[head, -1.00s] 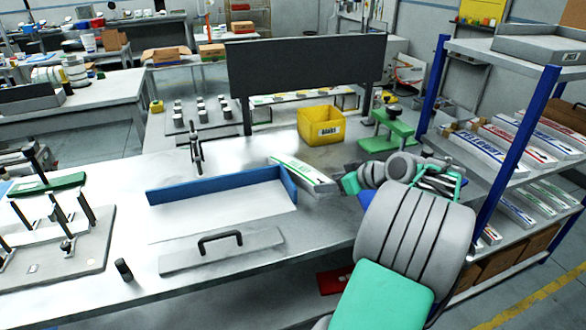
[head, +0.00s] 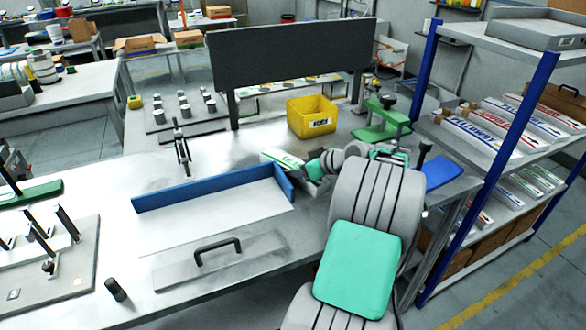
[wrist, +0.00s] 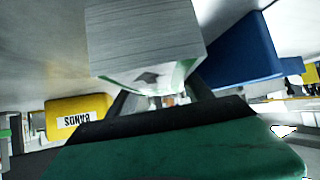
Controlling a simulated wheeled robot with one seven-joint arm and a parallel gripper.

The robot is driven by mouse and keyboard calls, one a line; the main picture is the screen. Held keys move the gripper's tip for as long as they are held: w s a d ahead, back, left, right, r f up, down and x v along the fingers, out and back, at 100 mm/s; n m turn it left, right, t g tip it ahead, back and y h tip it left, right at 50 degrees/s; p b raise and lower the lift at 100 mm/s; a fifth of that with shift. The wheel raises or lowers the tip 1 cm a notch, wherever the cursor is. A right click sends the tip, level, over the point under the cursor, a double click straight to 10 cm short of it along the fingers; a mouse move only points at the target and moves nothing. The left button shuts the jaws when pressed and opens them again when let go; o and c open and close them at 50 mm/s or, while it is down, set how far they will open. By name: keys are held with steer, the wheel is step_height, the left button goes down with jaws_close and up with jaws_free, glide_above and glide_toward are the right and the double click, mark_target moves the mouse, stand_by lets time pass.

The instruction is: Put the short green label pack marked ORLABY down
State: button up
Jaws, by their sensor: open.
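A white label pack with green markings (head: 281,158) lies on the bench just behind the right end of the blue angled fence (head: 215,189). Its name is too small to read. My gripper (head: 314,166) is at the pack's right end and hides part of it. In the wrist view the pack's layered end (wrist: 148,50) fills the space just ahead of my gripper (wrist: 160,99). The dark fingers are open, spread to either side of the pack's lower edge. I cannot tell whether they touch it.
A green device (head: 383,122) is at the back right. A handled plate (head: 220,262) lies in front of the fence. A blue-posted shelf (head: 470,150) with more packs stands right. The white area inside the fence is clear.

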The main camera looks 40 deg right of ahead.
steer(key=shift+w+f, duration=0.2)
steer(key=shift+w, duration=0.05)
steer(key=shift+r, duration=0.1)
jaws_close()
stand_by(0.3)
